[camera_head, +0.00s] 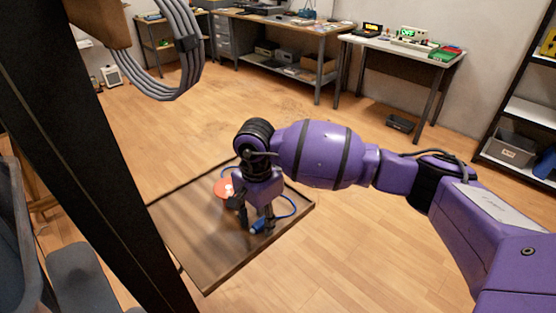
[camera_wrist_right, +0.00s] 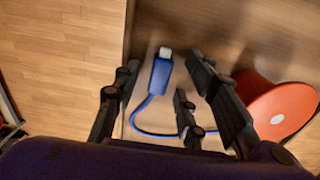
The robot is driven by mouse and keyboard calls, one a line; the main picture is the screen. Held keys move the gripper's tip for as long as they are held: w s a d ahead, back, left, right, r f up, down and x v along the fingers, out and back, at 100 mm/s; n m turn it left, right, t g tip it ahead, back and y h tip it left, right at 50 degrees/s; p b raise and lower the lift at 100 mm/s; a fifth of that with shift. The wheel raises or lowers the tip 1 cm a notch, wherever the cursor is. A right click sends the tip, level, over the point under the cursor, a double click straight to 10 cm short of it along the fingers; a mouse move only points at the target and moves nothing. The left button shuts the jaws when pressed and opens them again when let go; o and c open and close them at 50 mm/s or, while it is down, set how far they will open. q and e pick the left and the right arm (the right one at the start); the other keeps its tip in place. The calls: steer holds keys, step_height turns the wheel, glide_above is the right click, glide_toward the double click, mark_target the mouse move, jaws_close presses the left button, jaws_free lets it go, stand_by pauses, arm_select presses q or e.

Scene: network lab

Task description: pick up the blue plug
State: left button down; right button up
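The blue plug (camera_head: 259,226) lies on the brown tabletop (camera_head: 192,252) near its right edge. In the right wrist view the plug (camera_wrist_right: 161,74) has a pale tip pointing up the picture, and a blue cable runs from its other end. My right gripper (camera_head: 257,219) points down over the plug. In the wrist view its black fingers (camera_wrist_right: 163,68) are apart, with the plug showing between them and no visible contact. Height above the plug is hard to judge. My left gripper is not in view.
An orange-red round object (camera_wrist_right: 283,110) stands beside the cable on the tabletop; it is partly hidden in the head view. A dark upright post (camera_head: 85,165) and a hanging grey cable coil (camera_head: 180,50) are at left.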

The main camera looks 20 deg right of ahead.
jaws_close()
